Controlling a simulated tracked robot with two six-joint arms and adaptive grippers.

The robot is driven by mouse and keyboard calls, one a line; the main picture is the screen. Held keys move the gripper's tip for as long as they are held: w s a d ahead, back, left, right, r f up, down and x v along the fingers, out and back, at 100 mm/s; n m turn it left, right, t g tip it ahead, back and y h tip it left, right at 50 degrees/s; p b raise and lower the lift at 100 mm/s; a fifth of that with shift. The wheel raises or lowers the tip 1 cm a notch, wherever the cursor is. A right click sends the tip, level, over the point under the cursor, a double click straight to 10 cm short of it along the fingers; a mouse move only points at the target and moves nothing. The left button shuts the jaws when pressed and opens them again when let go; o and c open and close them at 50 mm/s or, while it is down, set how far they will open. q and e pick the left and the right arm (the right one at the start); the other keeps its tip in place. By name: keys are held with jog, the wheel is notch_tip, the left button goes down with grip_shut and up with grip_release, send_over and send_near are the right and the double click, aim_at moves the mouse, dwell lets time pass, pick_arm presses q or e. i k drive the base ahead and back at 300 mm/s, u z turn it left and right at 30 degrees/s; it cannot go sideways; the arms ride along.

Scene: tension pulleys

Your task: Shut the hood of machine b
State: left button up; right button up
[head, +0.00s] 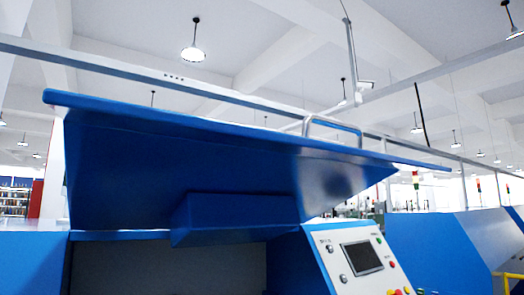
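A blue machine hood (170,165) stands raised and open in front of me, tilted up, filling the left and middle of the head view. A metal bar handle (333,127) is fixed on its top edge, right of centre. Below the hood is a dark opening in the blue machine body (35,262). A white control panel (335,262) with a small screen and several buttons sits at the lower right of the opening. I see no label that tells which machine this is. Neither of my grippers is in the head view.
Another blue machine (435,245) stands to the right, with a yellow rail (508,275) near the lower right corner. A long metal beam (215,88) runs across above the hood. Lamps hang from the ceiling. Shelves (16,198) stand far back at the left.

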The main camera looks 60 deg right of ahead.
aim_at(208, 182)
jog(key=u, duration=0.35)
jog(key=k, duration=0.25)
jog(key=u, duration=1.05)
jog(key=i, duration=0.15)
jog(key=z, duration=3.4)
jog(key=i, duration=0.45)
jog(key=u, duration=0.25)
jog(key=k, duration=0.45)
jog(key=z, duration=0.15)
